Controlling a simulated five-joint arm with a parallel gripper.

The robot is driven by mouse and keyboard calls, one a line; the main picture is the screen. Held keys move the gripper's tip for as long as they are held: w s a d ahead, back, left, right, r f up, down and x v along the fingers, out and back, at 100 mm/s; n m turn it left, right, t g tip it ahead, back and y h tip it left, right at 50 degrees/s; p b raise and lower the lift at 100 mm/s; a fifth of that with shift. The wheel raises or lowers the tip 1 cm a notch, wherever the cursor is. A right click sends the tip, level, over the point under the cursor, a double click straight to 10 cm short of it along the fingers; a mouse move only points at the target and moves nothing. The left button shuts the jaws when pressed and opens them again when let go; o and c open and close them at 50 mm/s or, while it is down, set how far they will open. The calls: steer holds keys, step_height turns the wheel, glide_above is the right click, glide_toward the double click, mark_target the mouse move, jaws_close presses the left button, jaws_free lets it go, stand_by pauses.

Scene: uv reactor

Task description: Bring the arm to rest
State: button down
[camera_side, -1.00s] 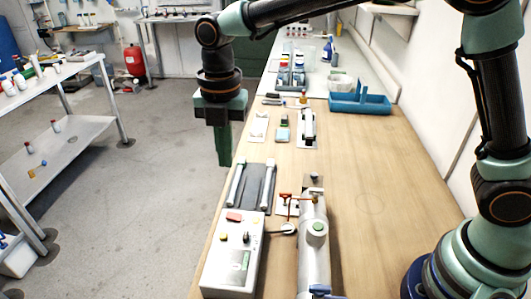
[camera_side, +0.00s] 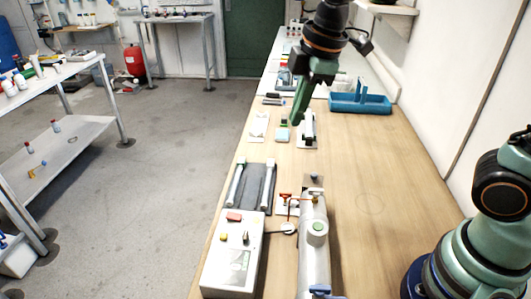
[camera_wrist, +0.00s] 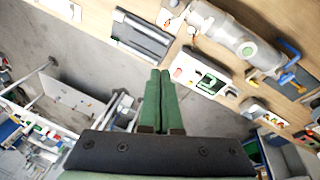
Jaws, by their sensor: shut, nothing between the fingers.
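My gripper (camera_side: 297,121) hangs in the air above the far middle of the wooden bench, with its green fingers pointing down in the side view. In the wrist view its two green fingers (camera_wrist: 160,72) lie side by side, shut with nothing between them. The UV reactor, a grey cylinder (camera_side: 315,262), lies at the near part of the bench. It also shows in the wrist view (camera_wrist: 225,32). A control box (camera_side: 233,262) with a red button and a green panel stands left of it. The gripper is apart from both.
The wooden bench (camera_side: 375,190) is clear on its right side. A blue tray (camera_side: 360,103) stands at the back right. A dark plate with two pale tubes (camera_side: 252,187) lies behind the control box. A white shelf table (camera_side: 60,75) stands at the left, across open floor.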

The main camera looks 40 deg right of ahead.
steer(key=s+d+f+m+t, duration=0.1)
steer(key=s+d+m+t, duration=0.1)
steer(key=s+d+m, duration=0.5)
steer(key=d+m, duration=0.1)
steer(key=m, duration=0.5)
steer(key=shift+s+d+t+h, duration=0.2)
steer(key=shift+d+t+h, duration=0.1)
steer(key=shift+h, duration=0.1)
